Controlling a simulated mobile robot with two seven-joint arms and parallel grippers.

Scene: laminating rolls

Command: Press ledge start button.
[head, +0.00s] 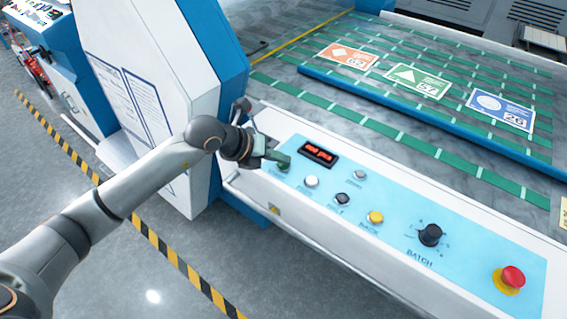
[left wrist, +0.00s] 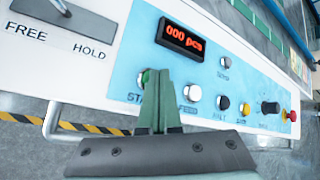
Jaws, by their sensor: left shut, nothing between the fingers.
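The ledge panel (head: 395,222) is a light blue strip with a row of controls. The green start button (left wrist: 144,76) is at its left end, by the partly covered START label, and my fingers hide much of it in the left wrist view. My left gripper (head: 280,159) is shut and empty, its fingertips over the start button's end of the panel. In the left wrist view the closed fingers (left wrist: 161,74) are right at the button. I cannot tell whether they touch it. My right gripper is in neither view.
A red display (head: 319,154) reads "000 pcs". White (head: 311,181), black (head: 343,199) and yellow (head: 375,217) buttons, a BATCH knob (head: 430,235) and a red emergency stop (head: 512,277) lie to the right. A FREE/HOLD lever (left wrist: 62,8) stands left of the panel.

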